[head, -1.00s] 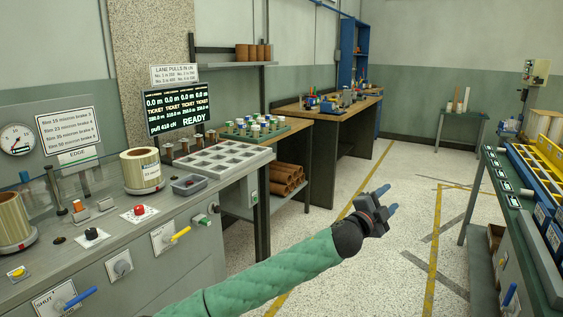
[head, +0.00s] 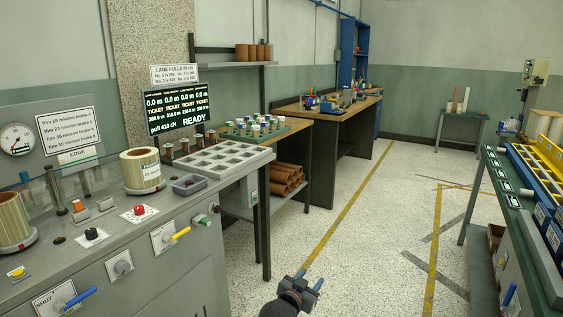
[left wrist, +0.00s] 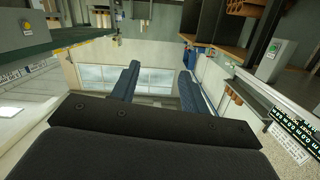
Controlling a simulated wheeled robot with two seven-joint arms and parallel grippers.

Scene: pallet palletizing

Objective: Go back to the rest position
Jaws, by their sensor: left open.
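My left gripper (head: 308,281) shows at the bottom middle of the head view, over the open floor, with its blue fingers pointing up and to the right. It is open, and nothing is between the fingers. In the left wrist view the two blue fingers (left wrist: 157,88) stand apart, with only the far room behind them. Most of my left arm is out of the head view. My right gripper is not in view.
A grey console (head: 150,235) with knobs, levers and a gridded tray (head: 222,157) stands at the left. A green-topped bench (head: 515,210) with blue and yellow bins stands at the right. Speckled floor (head: 370,240) with yellow lines lies clear between them.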

